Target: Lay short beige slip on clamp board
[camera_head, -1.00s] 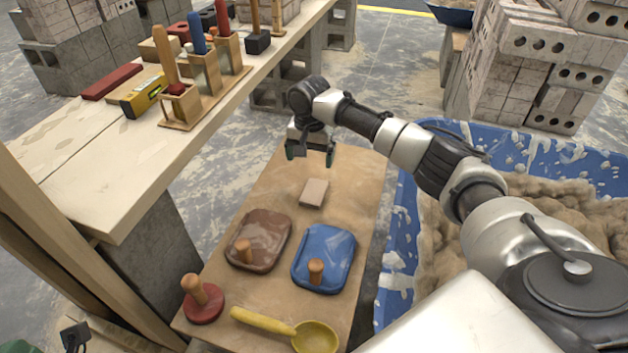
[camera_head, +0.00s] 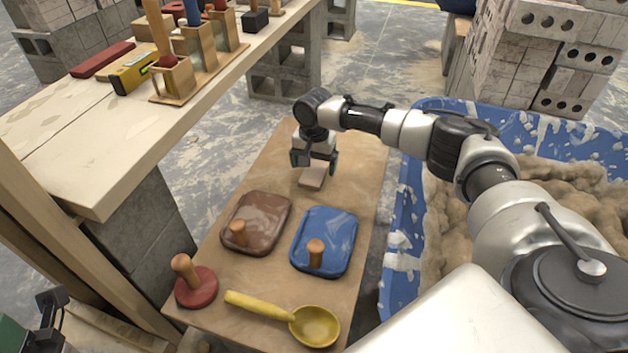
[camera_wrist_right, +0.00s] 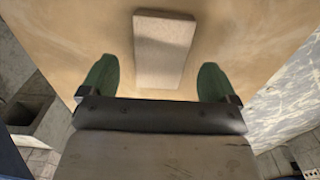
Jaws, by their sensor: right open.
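The short beige slip (camera_head: 312,179) lies flat on a brown plywood board (camera_head: 352,180), beyond the brown and blue lids. My right gripper (camera_head: 315,163) is open, pointing down at the slip's far end. In the right wrist view the slip (camera_wrist_right: 163,50) lies ahead, between the lines of the two green fingers (camera_wrist_right: 158,80), with a gap on both sides. The fingers do not touch it there. A dark and green part at the lower left edge looks like my left gripper (camera_head: 30,325); its jaws cannot be made out. I cannot pick out a clamp board.
A brown lid (camera_head: 262,208), a blue lid (camera_head: 335,225), a red round float (camera_head: 205,290) and a yellow scoop (camera_head: 315,325) lie on the near part of the plywood. A blue mortar tub (camera_head: 405,215) stands right. A wooden bench (camera_head: 95,170) with tools is left.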

